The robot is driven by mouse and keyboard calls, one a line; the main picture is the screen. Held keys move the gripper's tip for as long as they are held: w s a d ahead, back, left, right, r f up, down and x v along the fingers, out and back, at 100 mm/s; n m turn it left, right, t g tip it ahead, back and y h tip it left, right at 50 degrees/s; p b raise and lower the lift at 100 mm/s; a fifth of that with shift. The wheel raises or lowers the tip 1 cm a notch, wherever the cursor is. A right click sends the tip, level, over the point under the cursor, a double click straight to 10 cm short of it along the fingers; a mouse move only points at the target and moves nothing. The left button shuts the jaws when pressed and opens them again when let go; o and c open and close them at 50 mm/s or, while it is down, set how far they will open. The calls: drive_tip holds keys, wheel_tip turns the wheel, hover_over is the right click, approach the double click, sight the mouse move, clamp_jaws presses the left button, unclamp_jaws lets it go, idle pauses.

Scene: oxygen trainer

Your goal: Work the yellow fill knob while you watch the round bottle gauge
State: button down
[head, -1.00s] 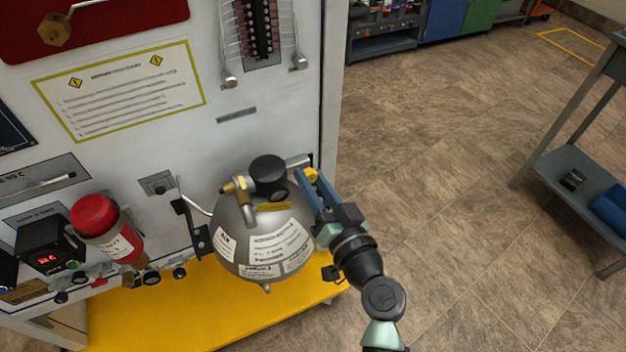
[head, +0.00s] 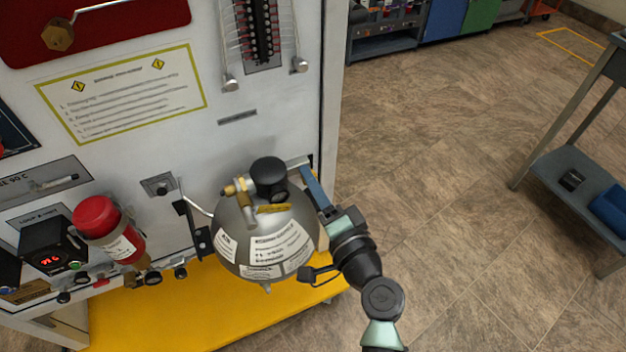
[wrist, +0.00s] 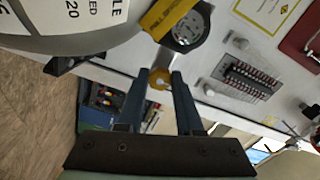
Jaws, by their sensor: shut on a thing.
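The yellow fill knob (wrist: 160,78) sits between my two blue fingertips in the wrist view, and my gripper (wrist: 159,76) is shut on it. In the head view the knob is hidden behind my gripper (head: 309,172), which is at the right of the round grey bottle (head: 240,222). The round bottle gauge (wrist: 191,28) shows its face in the wrist view, just above and right of the knob. Its dark body (head: 269,174) tops the bottle in the head view. The needle's reading is too small to tell.
The bottle stands against a white panel (head: 160,130), over a yellow shelf (head: 140,312). A red-capped cylinder (head: 97,216) and a box with a red display (head: 50,258) are to the left. Floor to the right is open up to a grey table (head: 570,170).

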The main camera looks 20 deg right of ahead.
drive_tip(key=shift+m, duration=0.4)
drive_tip(key=c, duration=0.8)
unclamp_jaws()
drive_tip(key=shift+c, duration=0.2)
drive_tip(key=shift+s, duration=0.1)
drive_tip(key=s, duration=1.3)
drive_tip(key=shift+d, duration=0.25)
drive_tip(key=shift+w, duration=0.1)
